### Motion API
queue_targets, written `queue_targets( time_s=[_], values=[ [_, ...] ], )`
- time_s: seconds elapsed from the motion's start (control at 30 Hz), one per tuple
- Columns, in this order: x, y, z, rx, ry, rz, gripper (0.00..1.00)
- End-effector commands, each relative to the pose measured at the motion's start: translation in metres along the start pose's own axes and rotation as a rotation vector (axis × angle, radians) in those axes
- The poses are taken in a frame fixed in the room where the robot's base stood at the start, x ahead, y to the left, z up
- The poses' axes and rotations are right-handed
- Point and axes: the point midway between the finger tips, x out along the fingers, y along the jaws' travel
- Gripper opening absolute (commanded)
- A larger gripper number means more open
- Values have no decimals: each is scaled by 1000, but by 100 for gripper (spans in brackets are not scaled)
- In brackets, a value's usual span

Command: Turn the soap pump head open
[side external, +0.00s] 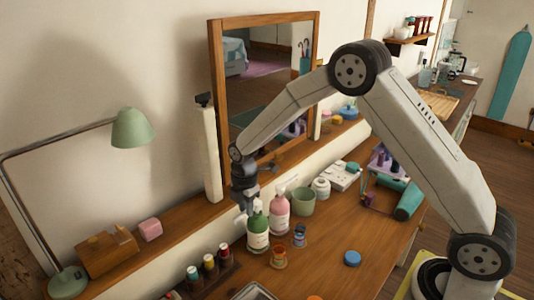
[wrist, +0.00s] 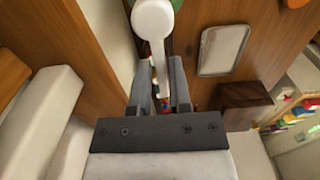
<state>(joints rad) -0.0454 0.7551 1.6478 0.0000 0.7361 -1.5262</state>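A green soap bottle (side external: 258,233) with a white label stands upright on the wooden desk. In the wrist view its white pump head (wrist: 152,18) is at the top, with the spout running down toward my gripper. A bit of green (wrist: 178,4) shows beside the head. My gripper (side external: 244,207) is low at the bottle's top, on its left side. In the wrist view my gripper's fingers (wrist: 162,72) stand apart with the spout lying between them. A gap shows beside the spout; contact is unclear. Much of the pump is hard to make out in the side view.
A pink pump bottle (side external: 279,211) stands close behind the green one. An amber jar (side external: 278,257) and a blue jar (side external: 299,236) are to the right. A rack of spools (side external: 209,266) is front left. A mirror (side external: 216,100) stands behind. A metal tray (wrist: 222,50) lies nearby.

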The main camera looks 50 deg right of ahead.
Motion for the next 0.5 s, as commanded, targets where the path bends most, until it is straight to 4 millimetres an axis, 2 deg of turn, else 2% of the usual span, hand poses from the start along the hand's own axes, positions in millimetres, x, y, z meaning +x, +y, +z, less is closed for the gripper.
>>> queue_targets(
  time_s=[0.03, 0.07, 0.5],
  values=[
    [0, 0, 0, 0, 0, 0, 6],
    [0, 0, 0, 0, 0, 0, 0],
    [-1, 0, 0, 0, 0, 2, 0]
  ],
)
